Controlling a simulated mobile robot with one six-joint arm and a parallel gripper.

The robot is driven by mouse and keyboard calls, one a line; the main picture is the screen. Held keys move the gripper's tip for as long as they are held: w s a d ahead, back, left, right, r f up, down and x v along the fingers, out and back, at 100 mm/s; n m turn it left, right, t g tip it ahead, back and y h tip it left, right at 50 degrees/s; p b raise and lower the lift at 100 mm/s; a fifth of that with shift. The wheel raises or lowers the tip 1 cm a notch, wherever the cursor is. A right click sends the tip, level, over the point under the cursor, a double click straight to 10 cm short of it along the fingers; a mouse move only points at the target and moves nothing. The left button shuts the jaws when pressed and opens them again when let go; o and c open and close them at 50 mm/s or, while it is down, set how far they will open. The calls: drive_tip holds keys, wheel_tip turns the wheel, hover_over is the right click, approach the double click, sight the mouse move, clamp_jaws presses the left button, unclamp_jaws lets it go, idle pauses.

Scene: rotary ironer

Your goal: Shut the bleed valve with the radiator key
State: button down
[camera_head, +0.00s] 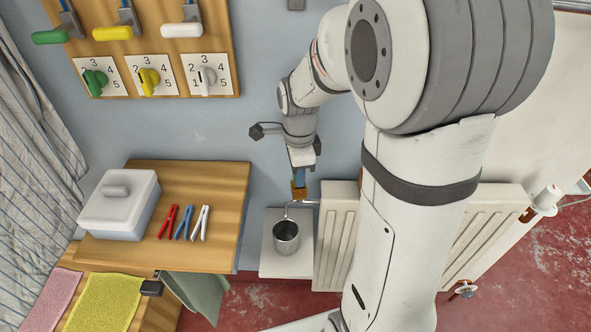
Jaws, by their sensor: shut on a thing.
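My gripper (299,180) points down near the left end of the white radiator (336,240). It is shut on a small orange-brown piece (299,191), which seems to be the radiator key; its shape is partly hidden by the fingers. Just below the key, a thin silver pipe (309,202) comes out of the radiator's upper left end and bends down. This seems to be the bleed valve's spout. The key looks to be at or right above it, but I cannot tell whether it is seated. A metal cup (286,238) stands below the spout.
The cup stands on a pale ledge (272,266). To the left, a wooden table (225,185) holds a lidded box (118,205) and red, blue and white pegs. A panel (225,45) with levers and dials hangs above. My arm hides much of the radiator.

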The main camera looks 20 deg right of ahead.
drive_tip(key=shift+w+r+m, duration=0.1)
drive_tip(key=shift+m, duration=0.6)
drive_tip(key=c, duration=1.8)
unclamp_jaws()
drive_tip(key=shift+m, duration=0.3)
drive_tip(key=o, duration=0.6)
drive_tip(key=shift+a, duration=0.1)
drive_tip(key=shift+c, duration=0.2)
